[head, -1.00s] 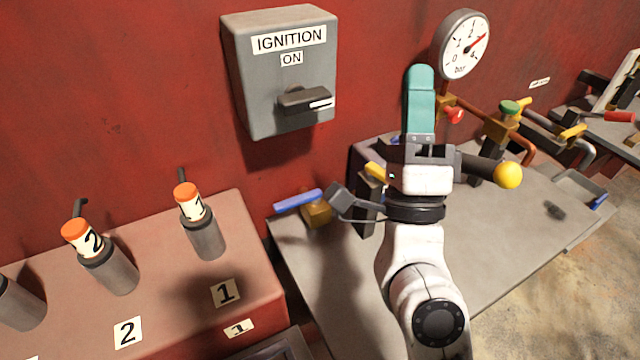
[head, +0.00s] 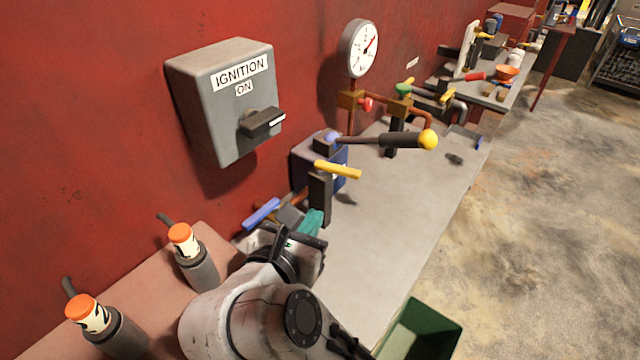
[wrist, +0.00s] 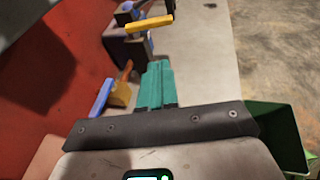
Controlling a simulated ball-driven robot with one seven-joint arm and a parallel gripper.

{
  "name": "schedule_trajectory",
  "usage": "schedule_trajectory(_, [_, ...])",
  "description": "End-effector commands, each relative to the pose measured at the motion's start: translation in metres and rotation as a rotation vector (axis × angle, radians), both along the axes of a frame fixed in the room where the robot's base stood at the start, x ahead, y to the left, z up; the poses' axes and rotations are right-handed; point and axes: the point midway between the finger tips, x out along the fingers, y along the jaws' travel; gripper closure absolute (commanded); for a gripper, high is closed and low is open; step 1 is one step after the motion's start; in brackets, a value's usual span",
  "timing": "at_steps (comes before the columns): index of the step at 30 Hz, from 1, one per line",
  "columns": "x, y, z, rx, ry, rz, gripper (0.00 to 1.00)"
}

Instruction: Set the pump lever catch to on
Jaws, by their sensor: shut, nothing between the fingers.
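The pump lever (head: 400,141) has a black grip with a yellow ball end and points right, roughly level, from the blue pump body (head: 308,170). A yellow bar (head: 338,170), which looks like the lever catch, sits on top of a dark upright post (head: 320,192); the bar also shows near the top of the wrist view (wrist: 149,24). I cannot read any mark on it. My gripper (head: 315,214) has teal fingers, shut and empty, in front of and below the post. In the wrist view the fingers (wrist: 158,66) point toward the yellow bar, apart from it.
A blue-handled valve (head: 262,213) is left of the fingers. The grey ignition box (head: 225,100) and gauge (head: 360,48) are on the red wall. Orange-topped cylinders (head: 190,255) stand at lower left. A green bin (head: 425,330) is at lower right. The grey bench (head: 400,215) is clear to the right.

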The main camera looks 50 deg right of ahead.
Motion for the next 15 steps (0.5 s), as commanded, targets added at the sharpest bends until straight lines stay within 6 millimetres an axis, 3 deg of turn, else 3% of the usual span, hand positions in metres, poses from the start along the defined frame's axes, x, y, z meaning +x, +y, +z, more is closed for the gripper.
schedule_trajectory(5, [0.005,-0.019,-0.006,0.001,0.002,-0.006,1.0])
schedule_trajectory(15, [0.023,-0.08,-0.026,-0.001,0.003,-0.007,1.0])
